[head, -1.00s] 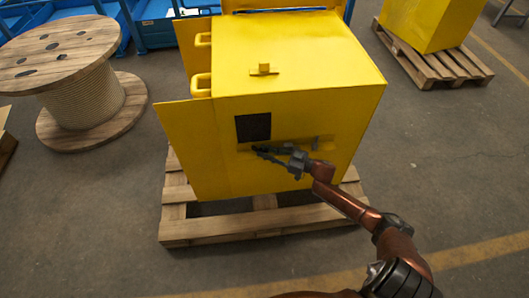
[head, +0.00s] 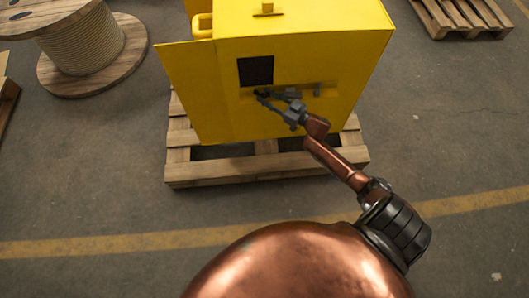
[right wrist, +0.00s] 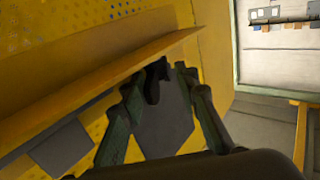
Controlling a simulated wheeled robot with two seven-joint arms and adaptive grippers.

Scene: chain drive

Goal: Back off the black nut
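The yellow machine housing (head: 312,65) stands on a wooden pallet, with a recess in its front face. My right gripper (head: 266,99) reaches into the left part of that recess, below the dark square panel. A small black piece, probably the black nut (head: 258,93), shows at its fingertips. In the right wrist view a black shape (right wrist: 155,78) lies between the tips of the two spread fingers of my right gripper (right wrist: 158,84). The fingers look open, and I cannot tell whether either touches it. My left gripper is not in view.
A dark square panel (head: 256,70) is above the recess, and a small grey post (head: 317,89) stands to the right in it. A yellow ledge (right wrist: 90,85) runs close beside the fingers. The pallet (head: 230,174) sticks out in front. A wooden cable reel (head: 75,60) stands at the left.

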